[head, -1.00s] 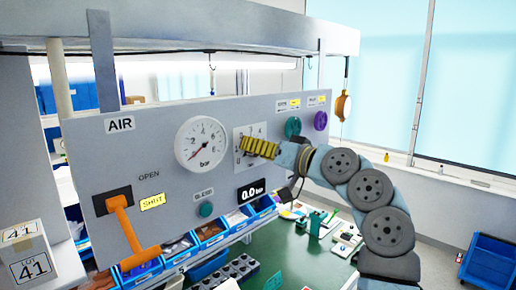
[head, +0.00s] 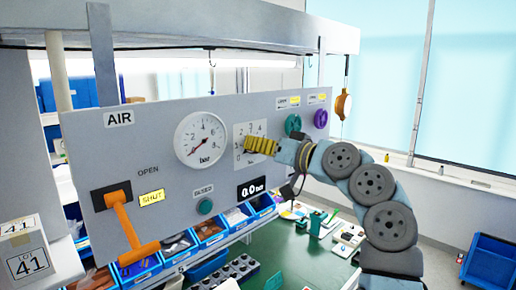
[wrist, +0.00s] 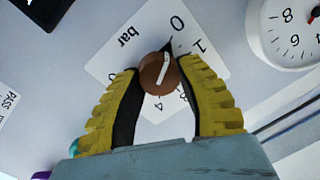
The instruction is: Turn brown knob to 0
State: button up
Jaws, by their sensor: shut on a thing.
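The brown knob (wrist: 156,75) sits on a white dial plate (wrist: 125,45) with numerals. Its white line and dark pointer tip aim toward the 0 in the wrist view. My gripper (wrist: 160,88) has its yellow ribbed fingers on either side of the knob, shut on it. In the head view my gripper (head: 261,145) reaches the dial plate (head: 243,130) from the right, and its fingers hide the knob there.
The grey panel also carries a pressure gauge (head: 201,139), an orange lever (head: 126,220), a teal button (head: 205,207), a green knob (head: 292,124), a purple knob (head: 320,118) and a 0.0 bar display (head: 251,187). Blue bins (head: 210,229) line the bench below.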

jog(key=o, duration=1.2)
jog(key=shift+d, duration=0.1)
jog(key=v, duration=1.1)
jog(key=shift+s+d, duration=0.3)
